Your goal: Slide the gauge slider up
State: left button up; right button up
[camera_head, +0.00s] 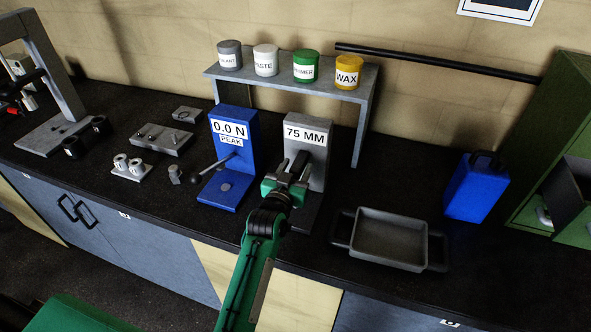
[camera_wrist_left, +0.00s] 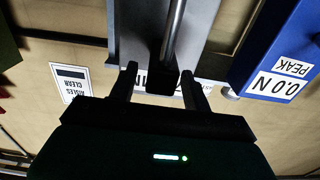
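The grey height gauge (camera_head: 313,150), labelled 75 MM, stands upright on the dark bench right of the blue force gauge. My left gripper (camera_head: 291,172) is in front of its face and covers part of it. In the left wrist view, which is upside down, a metal rod (camera_wrist_left: 174,30) runs along the gauge, and a dark slider block (camera_wrist_left: 163,79) sits on it. The fingers of my left gripper (camera_wrist_left: 159,78) are apart on either side of the block, with a small gap visible on at least one side. My right gripper is not in view.
The blue force gauge (camera_head: 232,155) reads 0.0 N and stands close at left, its lever sticking out. A shelf (camera_head: 335,88) with several jars stands behind. A grey tray (camera_head: 388,242) lies at right, and a blue can (camera_head: 476,190) stands beyond it.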

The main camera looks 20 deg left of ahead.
pick_arm(q)
jog(key=shift+f, duration=0.1)
jog(key=shift+s, duration=0.35)
jog(key=s+b, duration=0.5)
jog(key=s, duration=0.8)
jog(key=shift+a, duration=0.25)
